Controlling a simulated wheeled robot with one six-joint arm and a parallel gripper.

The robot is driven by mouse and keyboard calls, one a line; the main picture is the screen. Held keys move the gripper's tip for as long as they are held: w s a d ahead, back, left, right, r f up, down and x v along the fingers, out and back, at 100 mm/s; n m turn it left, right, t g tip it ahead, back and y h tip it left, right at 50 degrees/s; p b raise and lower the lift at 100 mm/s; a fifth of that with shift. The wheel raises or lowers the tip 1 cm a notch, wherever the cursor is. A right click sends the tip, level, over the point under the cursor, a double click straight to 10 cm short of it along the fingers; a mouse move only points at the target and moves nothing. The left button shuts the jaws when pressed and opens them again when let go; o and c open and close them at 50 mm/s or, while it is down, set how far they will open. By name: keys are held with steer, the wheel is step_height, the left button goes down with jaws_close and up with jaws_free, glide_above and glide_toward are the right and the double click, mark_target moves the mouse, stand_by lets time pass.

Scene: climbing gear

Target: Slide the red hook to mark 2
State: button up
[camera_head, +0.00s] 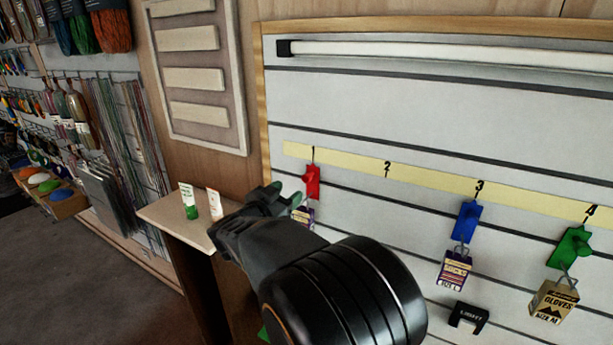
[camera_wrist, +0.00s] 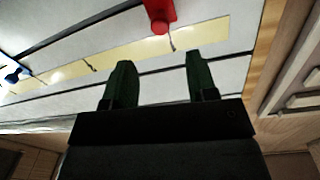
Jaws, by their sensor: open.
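The red hook (camera_head: 312,181) hangs on the slatted wall panel just below mark 1 on the yellow strip, with a small purple and white box (camera_head: 303,216) on it, partly hidden by my gripper. Mark 2 (camera_head: 387,169) is on the strip to its right, with bare panel below it. My gripper (camera_head: 285,194) is just left of the red hook in the head view. In the wrist view my gripper (camera_wrist: 158,80) has its two green fingers apart with nothing between them. The red hook (camera_wrist: 160,14) shows at the top, beyond the fingertips.
A blue hook (camera_head: 467,220) with a box hangs under mark 3 and a green hook (camera_head: 573,246) with a box under mark 4. A black holder (camera_head: 468,318) sits lower on the panel. A small ledge (camera_head: 165,213) with two little items stands at left.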

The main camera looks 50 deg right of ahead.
mark_target(305, 179)
steer(key=d, duration=0.3)
steer(key=w+d+p, duration=0.1)
steer(key=d, duration=0.2)
steer(key=w+d, duration=0.1)
steer(key=d, duration=0.2)
steer(key=shift+d+p, duration=0.3)
steer(key=shift+c, duration=0.4)
jaws_close()
